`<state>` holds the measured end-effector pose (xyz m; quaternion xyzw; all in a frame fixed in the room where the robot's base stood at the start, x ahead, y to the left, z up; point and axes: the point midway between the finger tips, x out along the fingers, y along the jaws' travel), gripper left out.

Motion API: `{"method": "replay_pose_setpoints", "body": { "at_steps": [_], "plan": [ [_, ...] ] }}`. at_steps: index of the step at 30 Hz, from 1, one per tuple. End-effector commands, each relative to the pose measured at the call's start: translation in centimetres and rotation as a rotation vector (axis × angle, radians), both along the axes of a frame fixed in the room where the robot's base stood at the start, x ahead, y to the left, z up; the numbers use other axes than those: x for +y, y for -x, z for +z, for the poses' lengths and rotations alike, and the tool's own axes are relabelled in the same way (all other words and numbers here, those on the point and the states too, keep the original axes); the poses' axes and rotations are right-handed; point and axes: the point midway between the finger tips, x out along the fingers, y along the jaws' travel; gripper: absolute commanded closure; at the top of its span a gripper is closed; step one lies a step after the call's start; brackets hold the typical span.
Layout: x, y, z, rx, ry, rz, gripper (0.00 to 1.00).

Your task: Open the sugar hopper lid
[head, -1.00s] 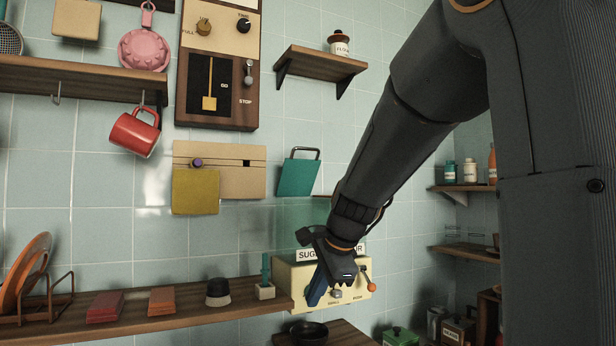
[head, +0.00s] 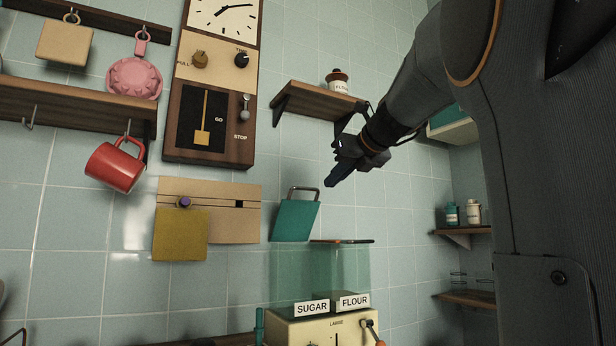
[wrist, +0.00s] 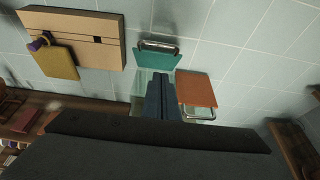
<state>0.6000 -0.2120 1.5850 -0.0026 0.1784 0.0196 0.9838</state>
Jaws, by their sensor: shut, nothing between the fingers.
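The glass hopper marked SUGAR (head: 292,275) stands at the left on the cream dispenser (head: 300,328). Its teal lid (head: 295,220) stands upright at the back, leaning slightly, with the dark handle at the top; it shows the same in the wrist view (wrist: 157,61). The hopper mouth below it looks uncovered. The flour hopper (head: 350,270) has an orange lid (head: 345,241) lying flat; the wrist view shows it right of my fingers (wrist: 197,90). My gripper (head: 332,184) is shut and empty, above the hoppers and right of the teal lid, apparently apart from it.
A small wooden shelf (head: 318,102) with a flour jar (head: 338,82) is close above my gripper. A tan board (head: 235,225) with a yellow panel (head: 181,235) is on the wall at left. A red mug (head: 116,166) hangs farther left.

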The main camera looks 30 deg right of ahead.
Motion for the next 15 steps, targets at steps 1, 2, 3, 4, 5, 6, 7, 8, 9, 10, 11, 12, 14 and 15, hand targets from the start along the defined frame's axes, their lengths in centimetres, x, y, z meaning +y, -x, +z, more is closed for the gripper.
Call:
{"method": "replay_pose_setpoints", "body": {
  "at_steps": [1,2,3,4,5,6,7,8,9,10,11,12,14,15],
  "plan": [
    [0.2,-1.1,-0.4,0.003,-0.001,0.004,1.0],
    [0.2,-1.7,-0.6,0.004,-0.002,0.005,1.0],
    [0.2,-2.4,-0.9,0.003,-0.001,0.003,1.0],
    [0.2,-2.9,-1.1,0.003,0.0,0.004,1.0],
    [0.3,-3.5,-1.3,0.004,0.0,0.004,1.0],
    [0.2,-4.2,-1.6,0.003,0.0,0.002,1.0],
    [0.2,-4.7,-1.8,0.003,0.0,0.002,1.0],
    [0.2,-5.3,-2.0,0.003,0.001,0.001,1.0],
    [0.3,-5.9,-2.2,0.003,0.001,0.001,1.0],
    [0.2,-6.3,-1.6,0.002,0.003,0.001,1.0],
    [0.2,-6.7,-1.4,0.002,0.002,0.0,1.0],
    [0.2,-7.2,-1.1,0.002,0.003,-0.001,1.0],
    [0.2,-7.8,-0.9,0.001,0.002,-0.002,1.0],
    [0.2,-8.2,-0.7,0.001,0.003,-0.001,1.0]
  ]
}}
